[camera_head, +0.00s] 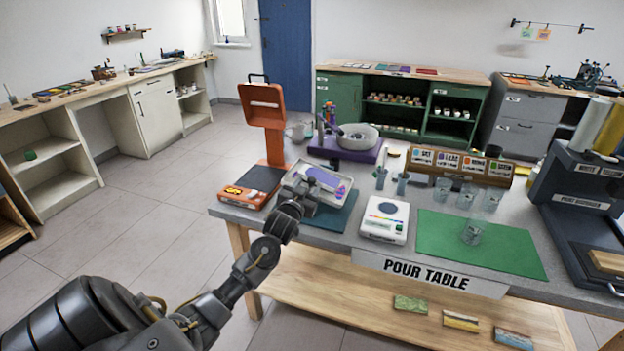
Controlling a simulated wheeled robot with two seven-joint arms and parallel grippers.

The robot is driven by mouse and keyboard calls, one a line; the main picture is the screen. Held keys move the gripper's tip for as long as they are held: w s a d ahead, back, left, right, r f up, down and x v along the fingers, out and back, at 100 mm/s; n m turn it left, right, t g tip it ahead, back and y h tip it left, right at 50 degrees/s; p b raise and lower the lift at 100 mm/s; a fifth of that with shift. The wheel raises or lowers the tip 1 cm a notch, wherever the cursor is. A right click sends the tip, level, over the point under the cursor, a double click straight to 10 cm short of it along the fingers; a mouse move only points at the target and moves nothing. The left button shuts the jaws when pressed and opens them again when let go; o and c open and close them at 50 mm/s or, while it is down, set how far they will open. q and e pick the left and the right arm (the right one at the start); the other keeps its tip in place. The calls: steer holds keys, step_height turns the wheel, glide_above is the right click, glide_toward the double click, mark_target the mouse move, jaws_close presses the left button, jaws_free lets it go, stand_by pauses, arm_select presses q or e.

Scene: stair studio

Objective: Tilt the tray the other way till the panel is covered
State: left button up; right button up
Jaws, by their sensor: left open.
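The tray (293,177) is a shallow pale metal tray near the left end of the pour table. Inside it lies the panel (325,178), pale with purple patches, mostly toward its right side. The tray is above or on a dark teal mat (335,218); I cannot tell whether it touches it, nor how far it is tilted. My left gripper (297,203) is open at the tray's front left edge. Its fingers are small and partly merge with the tray, so contact is unclear. My right gripper is not in view.
An orange stand (263,115) with a dark plate is left of the tray. A grey bowl (358,137) on a purple base stands behind.

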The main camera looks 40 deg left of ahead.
mark_target(310, 183)
arm_select(q)
steer(key=shift+x, duration=2)
steer(key=shift+c, duration=0.4)
jaws_close()
